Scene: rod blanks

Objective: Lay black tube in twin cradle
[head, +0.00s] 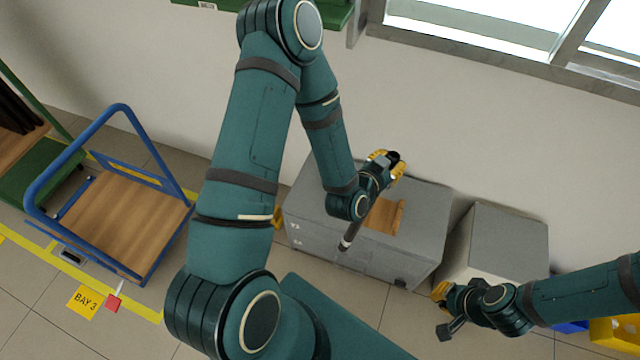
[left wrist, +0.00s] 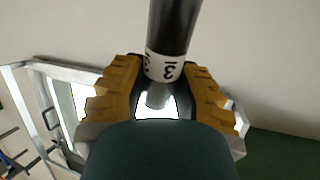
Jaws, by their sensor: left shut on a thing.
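A black tube (left wrist: 175,28) with a white band marked 3 is between the yellow fingers of my left gripper (left wrist: 162,88), which is shut on it. In the head view the left gripper (head: 384,160) is above the grey cabinet; a dark rod section with a pale band (head: 351,236) shows below the wrist, slanting down-left. A wooden piece (head: 384,217), which looks like the twin cradle, sits on the cabinet top, below the gripper in the picture and partly hidden by my arm. My right gripper (head: 443,308) is at the lower right, away from the cabinet top; its opening is unclear.
The grey cabinet (head: 427,212) stands by the wall, with a lower grey box (head: 507,240) to its right. A blue-framed trolley (head: 123,215) with a wooden deck is at left, near a yellow BAY 3 floor sign (head: 85,302). A window is at the upper right.

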